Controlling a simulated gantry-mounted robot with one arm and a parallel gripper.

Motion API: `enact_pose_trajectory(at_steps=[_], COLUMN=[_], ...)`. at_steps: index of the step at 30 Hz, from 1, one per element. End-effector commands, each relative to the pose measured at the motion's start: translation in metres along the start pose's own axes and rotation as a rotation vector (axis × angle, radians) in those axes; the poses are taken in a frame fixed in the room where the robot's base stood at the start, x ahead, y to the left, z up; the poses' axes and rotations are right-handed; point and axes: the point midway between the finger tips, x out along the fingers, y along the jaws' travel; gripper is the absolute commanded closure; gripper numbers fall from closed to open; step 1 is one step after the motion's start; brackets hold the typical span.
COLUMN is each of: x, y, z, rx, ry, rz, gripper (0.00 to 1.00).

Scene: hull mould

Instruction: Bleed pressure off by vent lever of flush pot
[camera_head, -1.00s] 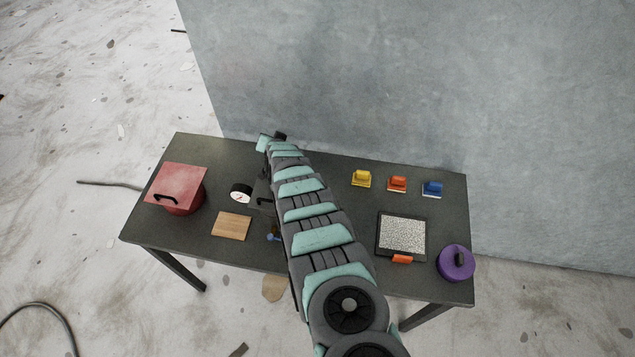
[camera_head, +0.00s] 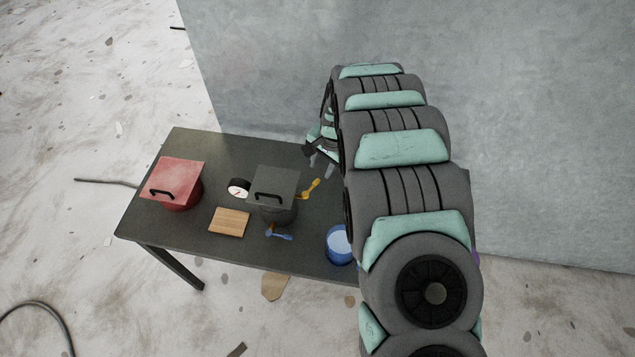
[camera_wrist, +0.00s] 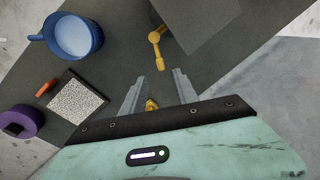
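A dark grey pot (camera_head: 278,212) with a square lid and black handle stands mid-table. A yellow lever (camera_head: 309,189) sticks out from its right side, and a blue lever (camera_head: 279,235) shows at its front. Which one is the vent lever is not marked. In the wrist view, the pot's lid (camera_wrist: 203,22) is at the upper right, with the yellow lever (camera_wrist: 156,50) beside it. My gripper (camera_head: 327,172) is to the right of the yellow lever and apart from it.
A red pot (camera_head: 178,187), white gauge (camera_head: 238,188) and wooden board (camera_head: 229,222) lie left.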

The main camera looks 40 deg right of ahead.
Motion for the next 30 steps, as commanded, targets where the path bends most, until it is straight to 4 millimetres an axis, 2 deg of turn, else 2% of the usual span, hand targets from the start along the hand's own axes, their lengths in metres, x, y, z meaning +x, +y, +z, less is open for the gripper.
enact_pose_trajectory(at_steps=[1, 3, 12, 19, 30], x=[0.017, 0.033, 0.066, 0.079, 0.082], y=[0.002, 0.002, 0.000, -0.001, 0.000], z=[0.000, 0.001, 0.000, 0.000, 0.000], rx=[0.000, -0.003, -0.002, -0.002, -0.002], ry=[0.000, -0.002, 0.001, 0.001, 0.002], rz=[0.001, 0.002, 0.000, 0.000, 0.000], gripper=[0.64, 0.64, 0.64, 0.64, 0.66])
